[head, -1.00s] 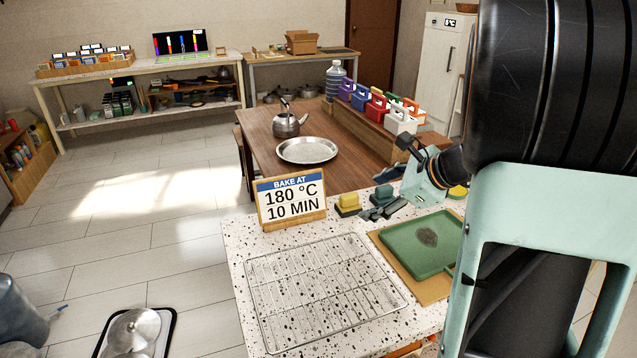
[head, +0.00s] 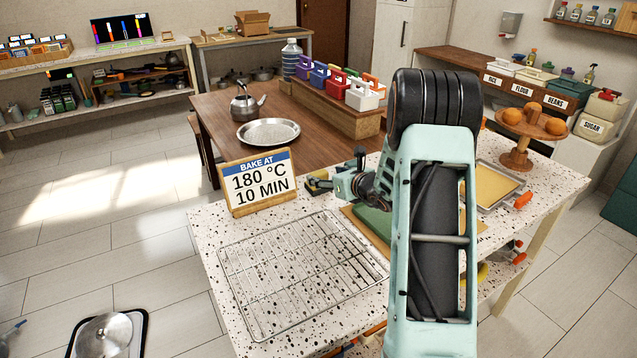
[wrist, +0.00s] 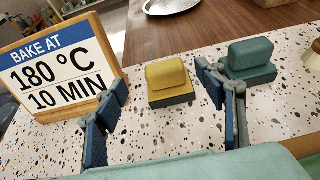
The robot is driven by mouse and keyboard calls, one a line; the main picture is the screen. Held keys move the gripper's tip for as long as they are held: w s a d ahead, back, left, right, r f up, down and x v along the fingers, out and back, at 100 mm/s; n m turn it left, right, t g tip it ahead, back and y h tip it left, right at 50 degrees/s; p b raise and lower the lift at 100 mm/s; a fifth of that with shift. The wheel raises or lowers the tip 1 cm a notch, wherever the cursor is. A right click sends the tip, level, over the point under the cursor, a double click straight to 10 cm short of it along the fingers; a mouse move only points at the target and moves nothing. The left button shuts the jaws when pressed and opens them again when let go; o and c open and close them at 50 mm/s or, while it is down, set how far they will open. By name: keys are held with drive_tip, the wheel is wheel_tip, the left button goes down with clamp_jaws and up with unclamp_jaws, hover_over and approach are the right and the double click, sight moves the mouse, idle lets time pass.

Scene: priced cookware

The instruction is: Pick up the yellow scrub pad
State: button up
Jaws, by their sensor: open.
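The yellow scrub pad (wrist: 168,76) has a dark grey base and sits on the speckled counter (wrist: 155,135) in the wrist view. My gripper (wrist: 161,92) is open, with one finger to the left of the yellow pad and the other to its right. The pad lies beyond the fingers, apparently untouched. A similar teal pad (wrist: 250,56) stands just right of it, close to the right finger. In the head view my gripper (head: 338,184) is over the counter's far edge and hides most of the pads.
The "BAKE AT 180 °C 10 MIN" sign (wrist: 60,72) stands close to the left finger; the head view shows it too (head: 258,183). A wire rack (head: 300,270) lies in front. A green tray (head: 374,222) is partly behind my arm. A wooden table (head: 215,115) adjoins beyond.

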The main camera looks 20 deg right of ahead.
sight(321, 174)
drive_tip(key=shift+d+f+p+x, duration=0.15)
drive_tip(key=shift+p+x, duration=0.15)
drive_tip(key=shift+x, duration=1.3)
drive_tip(key=shift+d+f+p+x, duration=0.15)
drive_tip(key=shift+p+x, duration=0.15)
drive_tip(key=shift+x, duration=1.3)
drive_tip(key=shift+s, duration=0.1)
drive_tip(key=c, duration=1.3)
drive_tip(key=shift+o, duration=0.2)
drive_tip(key=shift+r, duration=0.15)
